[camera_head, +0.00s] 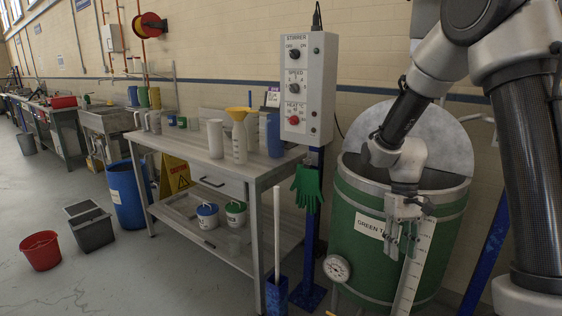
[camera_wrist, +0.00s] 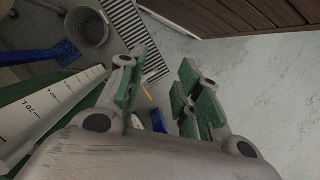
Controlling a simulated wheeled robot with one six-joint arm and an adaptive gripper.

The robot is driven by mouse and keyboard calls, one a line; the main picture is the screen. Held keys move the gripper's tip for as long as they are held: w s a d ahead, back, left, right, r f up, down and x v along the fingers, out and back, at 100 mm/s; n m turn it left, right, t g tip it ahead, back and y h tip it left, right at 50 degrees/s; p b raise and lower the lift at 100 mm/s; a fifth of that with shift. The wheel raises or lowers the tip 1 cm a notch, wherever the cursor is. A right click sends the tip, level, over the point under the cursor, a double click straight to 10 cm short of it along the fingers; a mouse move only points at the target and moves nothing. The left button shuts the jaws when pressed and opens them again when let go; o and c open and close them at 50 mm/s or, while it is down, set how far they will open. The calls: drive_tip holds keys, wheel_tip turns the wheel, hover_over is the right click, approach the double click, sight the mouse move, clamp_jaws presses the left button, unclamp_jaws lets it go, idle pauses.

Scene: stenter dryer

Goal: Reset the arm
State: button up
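My gripper (camera_head: 405,244) hangs in front of the green tank (camera_head: 352,207), just left of its white level scale (camera_head: 414,268), with fingers pointing down. In the wrist view, my gripper (camera_wrist: 160,88) has its two green-padded fingers apart with nothing between them, only floor behind. The arm is bent, coming in from the upper right and passing over the tank's rim. I cannot tell whether the gripper touches the tank. The level scale (camera_wrist: 45,112) also shows in the wrist view, left of the fingers.
A control box (camera_head: 308,88) on a blue post stands left of the tank. A workbench (camera_head: 185,152) with bottles, jugs and a yellow funnel is further left. A red bucket (camera_head: 40,251) and grey bin (camera_head: 92,231) stand on the floor. A floor drain (camera_wrist: 137,35) lies beyond the fingers.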

drive_tip(key=s+d+r+m+t, duration=0.1)
drive_tip(key=s+d+r+t, duration=0.2)
drive_tip(key=s+r, duration=0.5)
drive_tip(key=s+d+r+t, duration=0.3)
drive_tip(key=s+r, duration=0.6)
drive_tip(key=r, duration=0.3)
drive_tip(key=shift+m+t, duration=0.4)
drive_tip(key=shift+t, duration=0.5)
drive_tip(key=shift+s, duration=0.1)
drive_tip(key=shift+c, duration=0.2)
